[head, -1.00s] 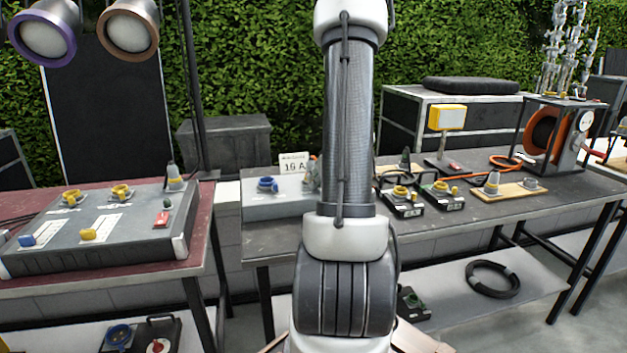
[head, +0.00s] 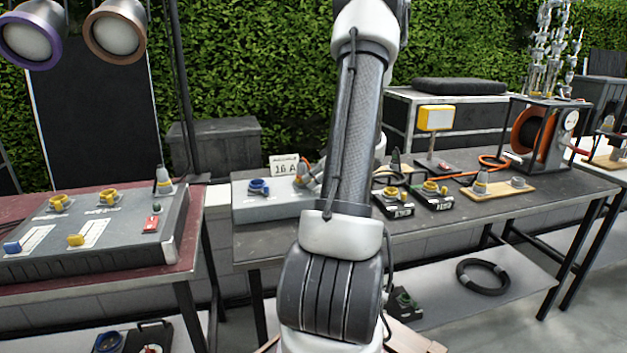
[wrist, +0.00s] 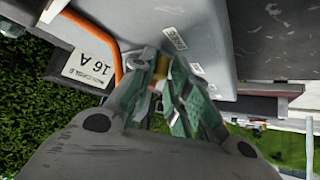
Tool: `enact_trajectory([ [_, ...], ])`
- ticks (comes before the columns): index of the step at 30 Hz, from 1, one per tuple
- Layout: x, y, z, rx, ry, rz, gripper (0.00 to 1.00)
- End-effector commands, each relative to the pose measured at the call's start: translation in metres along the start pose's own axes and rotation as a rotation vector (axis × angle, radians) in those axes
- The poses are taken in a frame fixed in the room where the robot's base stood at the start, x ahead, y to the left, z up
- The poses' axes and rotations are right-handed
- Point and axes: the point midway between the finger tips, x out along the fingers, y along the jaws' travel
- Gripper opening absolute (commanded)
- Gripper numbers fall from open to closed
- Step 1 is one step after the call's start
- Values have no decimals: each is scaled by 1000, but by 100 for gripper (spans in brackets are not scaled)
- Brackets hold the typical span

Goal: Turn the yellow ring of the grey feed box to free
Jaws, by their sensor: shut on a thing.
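The grey feed box (head: 280,211) stands on the middle table beside a 16 A sign (head: 284,167), with a blue-collared socket on its top. In the wrist view the grey box (wrist: 205,22) fills the upper middle, with small white labels on it. My gripper (wrist: 161,64) is against the box, its greenish fingers closed around a small yellow part, which I take for the yellow ring (wrist: 161,68). The fingers hide most of the ring, so its turn position cannot be read.
An orange cable (wrist: 118,62) runs close to the fingers, beside the sign (wrist: 88,67). To the left, a larger grey panel (head: 120,225) lies on a red table. To the right are small black boxes (head: 393,205), a yellow lamp (head: 436,118) and a cable reel (head: 535,137).

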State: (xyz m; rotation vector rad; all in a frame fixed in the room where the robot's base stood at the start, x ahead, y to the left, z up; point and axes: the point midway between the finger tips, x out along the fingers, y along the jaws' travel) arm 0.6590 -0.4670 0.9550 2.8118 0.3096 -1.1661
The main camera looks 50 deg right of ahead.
Motion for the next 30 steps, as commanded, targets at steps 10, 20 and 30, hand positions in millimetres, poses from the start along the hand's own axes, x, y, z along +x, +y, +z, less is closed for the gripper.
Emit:
enact_trajectory([
  [10, -1, 3, -2, -1, 2, 7, 37],
  [20, -3, 2, -1, 0, 1, 5, 37],
  [30, -65, 3, 0, 0, 2, 11, 37],
])
